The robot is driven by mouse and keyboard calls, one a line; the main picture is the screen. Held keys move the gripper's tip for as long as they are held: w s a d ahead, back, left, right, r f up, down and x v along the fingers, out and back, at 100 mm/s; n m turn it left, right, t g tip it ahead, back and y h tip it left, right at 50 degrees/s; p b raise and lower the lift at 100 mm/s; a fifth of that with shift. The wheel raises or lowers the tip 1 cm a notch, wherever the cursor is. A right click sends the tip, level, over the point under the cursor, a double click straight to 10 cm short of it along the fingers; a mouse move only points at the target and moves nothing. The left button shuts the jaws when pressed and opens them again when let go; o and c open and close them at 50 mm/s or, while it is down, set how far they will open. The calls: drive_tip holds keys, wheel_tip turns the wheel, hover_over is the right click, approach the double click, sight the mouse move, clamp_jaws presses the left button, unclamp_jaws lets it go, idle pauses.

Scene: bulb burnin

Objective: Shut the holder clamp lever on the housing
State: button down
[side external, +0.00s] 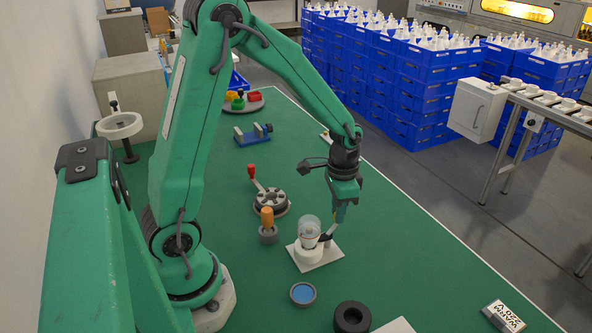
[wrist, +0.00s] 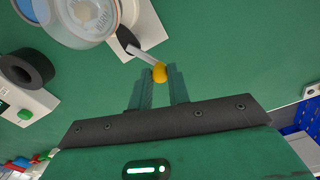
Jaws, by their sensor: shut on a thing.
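The housing (side external: 318,262) is a white square plate with a round white holder, and a clear glass bulb (side external: 310,229) stands upright in it. In the wrist view the housing's white plate (wrist: 149,29) shows at the top, with the glass bulb (wrist: 84,18) beside it. The clamp lever (wrist: 145,53) is a pale rod from a dark pivot, ending in a yellow knob (wrist: 160,73). My gripper (wrist: 161,70) is shut on that knob at its fingertips. In the side view my gripper (side external: 340,214) is just right of the bulb; the knob is hard to make out there.
A blue-filled dish (side external: 303,293) and a black ring (side external: 352,317) stand in front of the housing. An orange-handled piece (side external: 267,218) in a grey cup and a round fixture (side external: 270,202) with a red-tipped handle stand left and behind.

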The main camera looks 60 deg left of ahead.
drive_tip(key=shift+w, duration=0.1)
drive_tip(key=c, duration=1.3)
unclamp_jaws()
wheel_tip(320, 180, up, 8)
drive_tip(key=shift+f, duration=0.25)
drive_tip(key=shift+r, duration=0.2)
